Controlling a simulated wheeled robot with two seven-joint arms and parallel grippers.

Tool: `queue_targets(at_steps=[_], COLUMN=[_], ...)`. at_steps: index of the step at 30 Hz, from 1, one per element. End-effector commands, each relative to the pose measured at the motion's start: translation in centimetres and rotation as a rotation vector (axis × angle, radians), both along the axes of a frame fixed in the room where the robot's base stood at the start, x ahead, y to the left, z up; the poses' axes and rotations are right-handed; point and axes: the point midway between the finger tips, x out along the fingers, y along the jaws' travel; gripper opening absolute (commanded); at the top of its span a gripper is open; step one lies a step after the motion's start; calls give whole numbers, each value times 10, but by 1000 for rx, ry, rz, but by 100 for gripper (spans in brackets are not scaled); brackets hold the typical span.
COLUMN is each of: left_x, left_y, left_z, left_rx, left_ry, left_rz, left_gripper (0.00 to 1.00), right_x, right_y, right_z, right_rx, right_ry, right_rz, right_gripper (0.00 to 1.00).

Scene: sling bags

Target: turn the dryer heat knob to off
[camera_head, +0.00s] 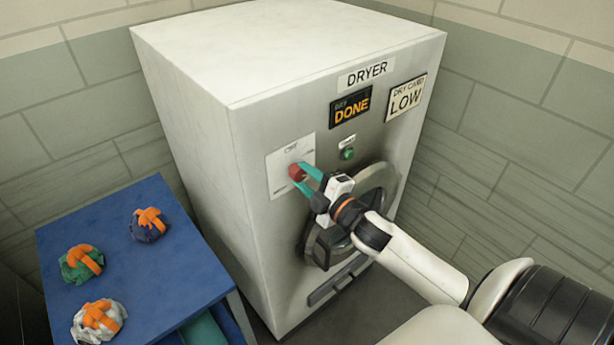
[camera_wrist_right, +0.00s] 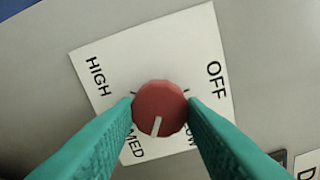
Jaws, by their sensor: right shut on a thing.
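The red heat knob (camera_head: 296,171) sits on a white label plate (camera_head: 279,178) on the dryer's front. In the right wrist view the knob (camera_wrist_right: 160,106) has a white pointer mark directed down, between MED and LOW and somewhat nearer MED. OFF is printed at the upper right of the plate (camera_wrist_right: 190,50) and HIGH at the upper left. My right gripper (camera_head: 301,176) is shut on the knob, with one teal finger on each side; it also shows in the right wrist view (camera_wrist_right: 160,108). The fingers partly cover MED and LOW. My left gripper is out of view.
The dryer (camera_head: 225,130) has a DONE display (camera_head: 350,108), a LOW sign (camera_head: 405,97), a green button (camera_head: 347,154) and a round door (camera_head: 378,190) behind my right arm. A blue table (camera_head: 110,245) with several orange-strapped bundles stands at the left.

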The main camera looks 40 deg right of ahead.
Motion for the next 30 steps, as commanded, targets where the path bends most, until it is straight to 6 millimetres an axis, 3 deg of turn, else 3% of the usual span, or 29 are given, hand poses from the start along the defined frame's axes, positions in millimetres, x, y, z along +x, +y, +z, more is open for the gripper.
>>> queue_targets(at_steps=[30], left_x=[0], left_y=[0], left_z=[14], left_rx=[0], left_ry=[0], left_rz=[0], left_gripper=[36], right_x=[0], right_y=[0], right_z=[1], right_rx=[-963], right_ry=[-74], right_rz=[1], right_gripper=[14])
